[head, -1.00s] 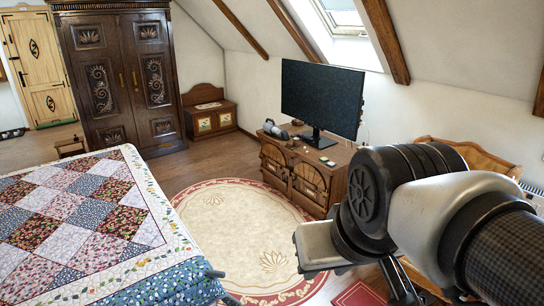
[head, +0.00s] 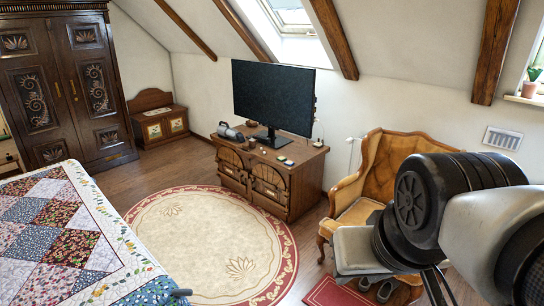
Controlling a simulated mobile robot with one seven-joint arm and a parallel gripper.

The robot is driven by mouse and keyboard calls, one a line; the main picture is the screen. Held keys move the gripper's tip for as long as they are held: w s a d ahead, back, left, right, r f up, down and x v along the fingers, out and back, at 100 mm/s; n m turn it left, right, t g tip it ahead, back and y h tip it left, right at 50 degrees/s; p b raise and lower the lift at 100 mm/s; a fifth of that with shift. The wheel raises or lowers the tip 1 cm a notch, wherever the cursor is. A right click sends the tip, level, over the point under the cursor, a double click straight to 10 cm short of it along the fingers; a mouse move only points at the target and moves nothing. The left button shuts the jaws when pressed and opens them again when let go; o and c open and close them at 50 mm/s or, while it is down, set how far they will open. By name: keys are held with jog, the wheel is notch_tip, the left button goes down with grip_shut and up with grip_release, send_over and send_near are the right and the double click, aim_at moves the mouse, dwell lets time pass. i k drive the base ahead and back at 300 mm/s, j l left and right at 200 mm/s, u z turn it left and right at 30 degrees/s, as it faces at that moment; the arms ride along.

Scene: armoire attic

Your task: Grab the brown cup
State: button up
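I cannot make out a brown cup for certain. Several small items stand on the carved wooden cabinet (head: 312,165) around the foot of the screen, and a small dark one (head: 251,142) among them is too small to name. My arm fills the lower right of the head view. Thin dark parts (head: 437,285) below it may belong to my gripper, but its fingertips are not clearly shown. I cannot tell whether it is open or shut, and I see nothing held.
A black screen (head: 275,95) and a grey cylindrical device (head: 230,132) stand on the cabinet. A tan armchair (head: 395,165) is right of it, partly behind my arm. A quilted bed (head: 60,235) is at left. The round rug (head: 210,240) is clear.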

aim_at(253, 142)
jog(key=i+l+z, duration=0.15)
jog(key=i, duration=1.25)
jog(key=i+j+u, duration=0.1)
jog(key=i+u, duration=0.6)
jog(key=i, duration=0.15)
jog(key=i+l+u, duration=0.15)
jog(key=i+u, duration=0.5)
jog(key=i, duration=1.35)
jog(key=i+z, duration=0.15)
jog(key=i, duration=0.3)
jog(key=i+j+z, duration=0.15)
jog(key=i, duration=0.35)
jog(key=i+j+z, duration=0.15)
jog(key=i, duration=0.3)
jog(key=i+j+z, duration=0.1)
jog(key=i+z, duration=0.15)
jog(key=z, duration=0.2)
jog(key=i+j+z, duration=0.2)
jog(key=z, duration=0.25)
jog(key=i+j+z, duration=0.2)
jog(key=z, duration=0.25)
jog(key=i+j+z, duration=0.15)
jog(key=z, duration=0.25)
jog(key=i+j+z, duration=0.15)
jog(key=j+z, duration=0.45)
jog(key=z, duration=0.25)
jog(key=i+j, duration=0.05)
